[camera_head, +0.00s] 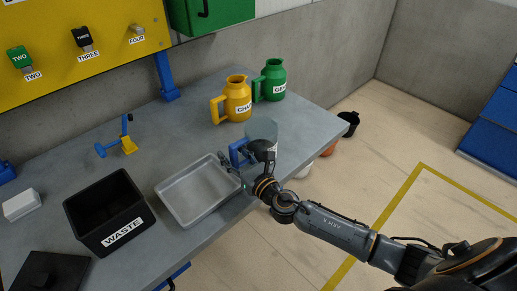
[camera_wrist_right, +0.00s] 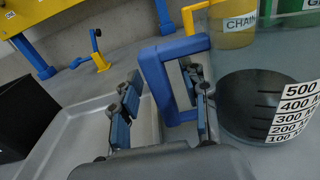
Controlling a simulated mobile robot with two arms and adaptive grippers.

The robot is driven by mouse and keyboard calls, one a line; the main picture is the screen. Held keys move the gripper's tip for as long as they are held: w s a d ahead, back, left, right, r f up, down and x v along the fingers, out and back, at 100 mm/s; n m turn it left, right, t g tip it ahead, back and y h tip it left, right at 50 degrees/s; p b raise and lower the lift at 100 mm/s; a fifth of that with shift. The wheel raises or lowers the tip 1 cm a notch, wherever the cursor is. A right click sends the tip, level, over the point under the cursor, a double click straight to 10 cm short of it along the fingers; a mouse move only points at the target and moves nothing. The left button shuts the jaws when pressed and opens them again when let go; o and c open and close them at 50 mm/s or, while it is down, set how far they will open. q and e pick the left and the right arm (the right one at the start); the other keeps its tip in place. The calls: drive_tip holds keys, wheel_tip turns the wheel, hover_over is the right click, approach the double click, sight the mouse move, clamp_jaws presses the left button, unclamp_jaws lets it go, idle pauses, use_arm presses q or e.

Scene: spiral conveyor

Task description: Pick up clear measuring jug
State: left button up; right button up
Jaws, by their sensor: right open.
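The clear measuring jug (camera_head: 263,129) stands upright near the right end of the grey bench, partly hidden behind my right gripper (camera_head: 244,160). In the right wrist view the jug (camera_wrist_right: 262,95) shows at the right, with a dark lower part, a white scale and a squared blue handle (camera_wrist_right: 152,72) facing left. My right gripper (camera_wrist_right: 161,108) is open there. The left bar of the handle appears between its fingers, and one finger overlaps the handle's opening. I cannot tell whether a finger touches the handle. My left gripper is not in view.
A yellow jug (camera_head: 238,101) and a green jug (camera_head: 274,80) stand behind the clear jug. A grey metal tray (camera_head: 171,208) lies left of my right gripper. A black waste bin (camera_head: 83,232) stands further left. The bench's front edge runs close to the clear jug.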

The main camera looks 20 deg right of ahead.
sight(235, 147)
clamp_jaws()
drive_tip(key=shift+r, duration=0.15)
drive_tip(key=shift+r, duration=0.5)
wheel_tip(235, 147, up, 3)
drive_tip(key=shift+f+p, duration=0.2)
drive_tip(key=shift+p, duration=0.6)
drive_tip(key=s+a+r+p, duration=0.1)
drive_tip(key=s+a+r, duration=0.5)
drive_tip(key=s+r, duration=0.3)
drive_tip(key=s, duration=0.3)
drive_tip(key=shift+s+a+r, duration=0.15)
drive_tip(key=shift+s, duration=0.2)
